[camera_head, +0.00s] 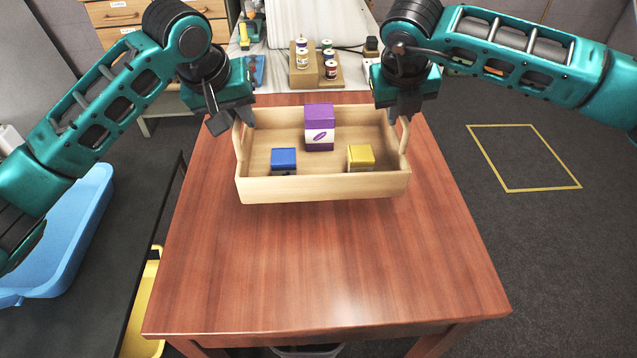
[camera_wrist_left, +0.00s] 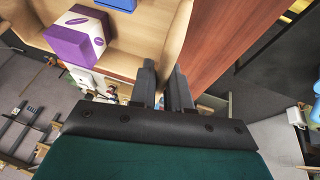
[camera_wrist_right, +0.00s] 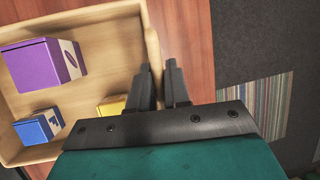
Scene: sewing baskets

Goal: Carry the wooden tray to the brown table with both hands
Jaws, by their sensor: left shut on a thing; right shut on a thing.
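The wooden tray (camera_head: 322,190) is at the far part of the brown table (camera_head: 322,270); I cannot tell whether it touches the top. It holds a purple and white box (camera_head: 319,128), a blue box (camera_head: 284,161) and a yellow box (camera_head: 360,158). My left gripper (camera_head: 236,122) is shut on the tray's left handle (camera_head: 241,150). My right gripper (camera_head: 399,112) is shut on the right handle (camera_head: 405,138). The tray's wall also shows in the left wrist view (camera_wrist_left: 172,35) and the right wrist view (camera_wrist_right: 153,50). The fingers hide part of each handle.
Behind the table, a white surface (camera_head: 275,72) carries a wooden spool rack (camera_head: 316,70). A dark table with a blue bin (camera_head: 65,235) stands at the left, with a yellow bin (camera_head: 143,310) below. The near half of the brown table is clear.

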